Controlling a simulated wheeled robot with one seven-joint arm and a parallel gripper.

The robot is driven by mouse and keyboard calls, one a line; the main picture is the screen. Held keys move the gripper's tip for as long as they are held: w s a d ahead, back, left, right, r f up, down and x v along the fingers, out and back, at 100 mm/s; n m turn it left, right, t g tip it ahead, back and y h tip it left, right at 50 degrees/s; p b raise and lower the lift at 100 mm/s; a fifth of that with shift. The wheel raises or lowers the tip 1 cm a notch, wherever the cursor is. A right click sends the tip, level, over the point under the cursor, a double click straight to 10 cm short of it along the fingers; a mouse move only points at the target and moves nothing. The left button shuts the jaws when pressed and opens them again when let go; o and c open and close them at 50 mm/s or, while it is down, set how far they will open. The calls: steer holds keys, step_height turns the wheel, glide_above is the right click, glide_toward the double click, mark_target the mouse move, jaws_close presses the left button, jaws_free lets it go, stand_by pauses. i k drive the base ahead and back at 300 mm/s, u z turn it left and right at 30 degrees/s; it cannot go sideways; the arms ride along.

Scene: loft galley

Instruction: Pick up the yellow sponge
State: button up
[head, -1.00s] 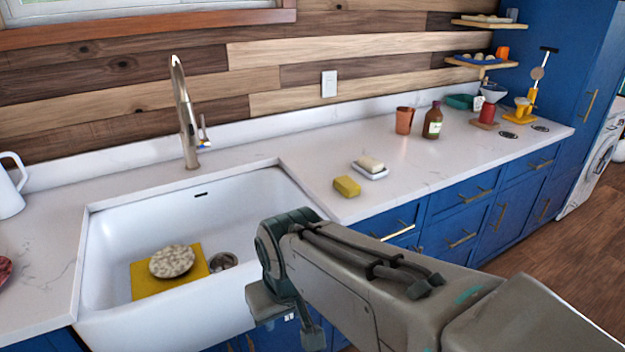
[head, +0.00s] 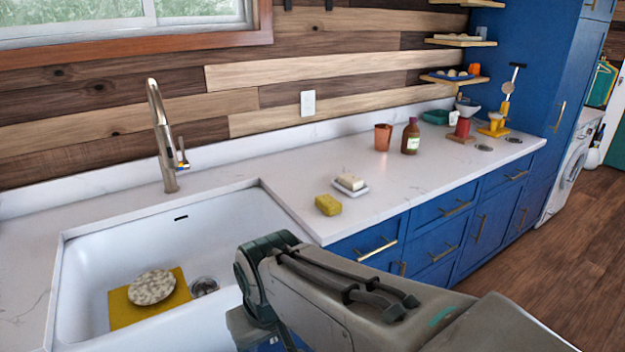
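The yellow sponge (head: 328,205) lies on the white countertop (head: 290,168), just right of the sink and close to the counter's front edge. It is a small block and nothing touches it from above. My arm shows in the lower middle of the head view, in front of the counter and sink and below the sponge in the picture. My gripper's fingers are hidden or out of frame, so whether they are open or shut does not show.
A white dish with a pale soap bar (head: 350,183) sits right behind the sponge. The sink (head: 85,262) holds a yellow cloth (head: 120,309) and a speckled plate-like object (head: 152,287). A copper cup (head: 383,137) and brown bottle (head: 411,137) stand farther back. A faucet (head: 163,135) rises behind the sink.

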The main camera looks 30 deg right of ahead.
mark_target(327, 203)
steer(key=z, duration=2.55)
steer(key=i, duration=2)
steer(key=u, duration=3.2)
steer(key=i, duration=0.5)
steer(key=z, duration=0.05)
